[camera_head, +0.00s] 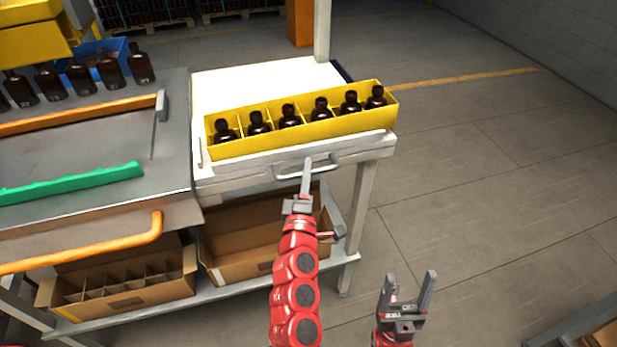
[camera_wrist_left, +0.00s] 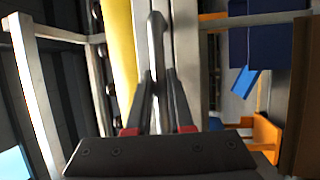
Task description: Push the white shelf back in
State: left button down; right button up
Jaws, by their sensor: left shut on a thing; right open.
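The white shelf (camera_head: 255,84) is to the right of the grey worktable, with a metal bar handle (camera_head: 288,173) on its front edge. A yellow divided crate (camera_head: 365,125) with several amber bottles stands along the front of the shelf. My left gripper (camera_head: 307,172) is shut on the handle at the shelf front. In the left wrist view the fingers (camera_wrist_left: 157,95) close around the handle (camera_wrist_left: 156,30), beside the white shelf edge and the yellow crate (camera_wrist_left: 121,45). My right gripper (camera_head: 409,292) is open and empty, above the floor in front and to the right.
The grey worktable (camera_head: 95,195) on the left holds amber bottles, a green strip (camera_head: 75,183) and an orange bar. Open cardboard boxes (camera_head: 240,265) stand on the lower rack under the shelf. A white post (camera_head: 322,30) rises behind the shelf.

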pick_arm(q)
jog(key=c, duration=0.8)
grip_release()
jog(key=shift+s, duration=0.2)
jog(key=p+v, duration=0.5)
jog(key=v, duration=1.2)
